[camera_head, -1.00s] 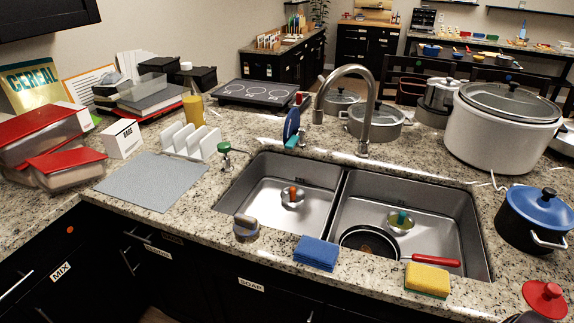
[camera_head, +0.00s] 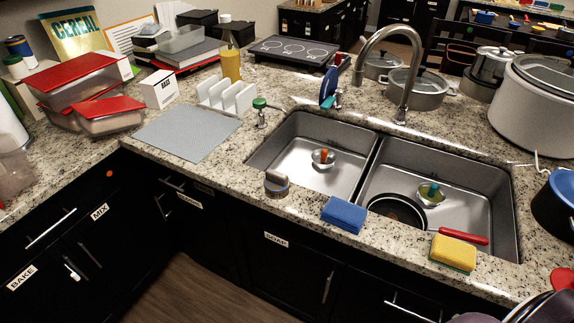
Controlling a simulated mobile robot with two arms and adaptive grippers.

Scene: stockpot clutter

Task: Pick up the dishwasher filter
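I cannot tell for sure which thing is the dishwasher filter. A short grey-and-tan cylinder (camera_head: 277,184) with a darker top stands on the counter's front edge, left of the blue sponge; its details are too small to make out. Two round metal strainers lie in the sink basins: one with an orange knob (camera_head: 323,158) in the left basin and one with a green knob (camera_head: 430,194) in the right basin. Neither of my grippers is in view.
The double sink (camera_head: 372,160) has a tall faucet (camera_head: 407,85) behind it. A blue sponge (camera_head: 343,215) and yellow sponge (camera_head: 453,252) lie along the front edge. A black pan (camera_head: 397,211) sits in the right basin. A grey mat (camera_head: 187,138) is bare.

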